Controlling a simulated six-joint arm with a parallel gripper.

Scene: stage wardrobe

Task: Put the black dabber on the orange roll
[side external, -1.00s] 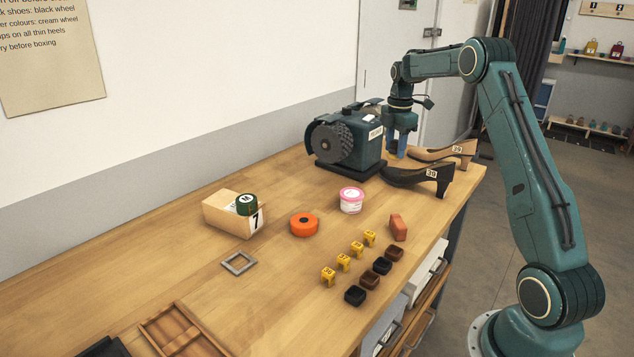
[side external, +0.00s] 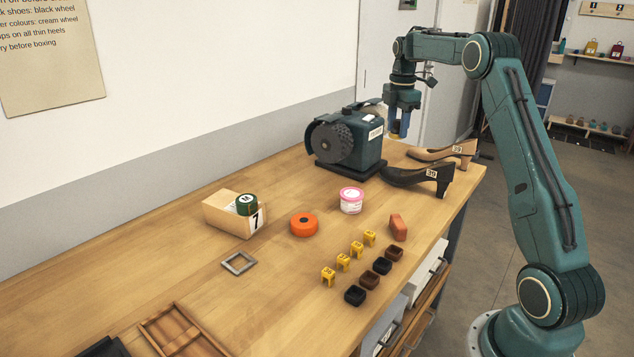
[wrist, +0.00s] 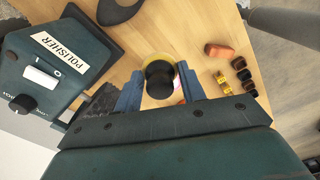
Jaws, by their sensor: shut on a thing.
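The black dabber (wrist: 160,76) is between the two blue fingers of my gripper (wrist: 160,92) in the wrist view, with a pale yellow rim showing around its black round top. My gripper (side external: 403,102) is shut on it and holds it in the air beside the polisher, above the back of the bench. The orange roll (side external: 304,225) lies flat on the bench, with a dark centre on top.
The polisher (side external: 345,142) stands close to my gripper. Two shoes (side external: 418,178) lie to its right. A pink-lidded tub (side external: 351,200) and a box with a green tin (side external: 232,215) flank the roll. Small yellow, brown and black pieces (side external: 355,295) line the front.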

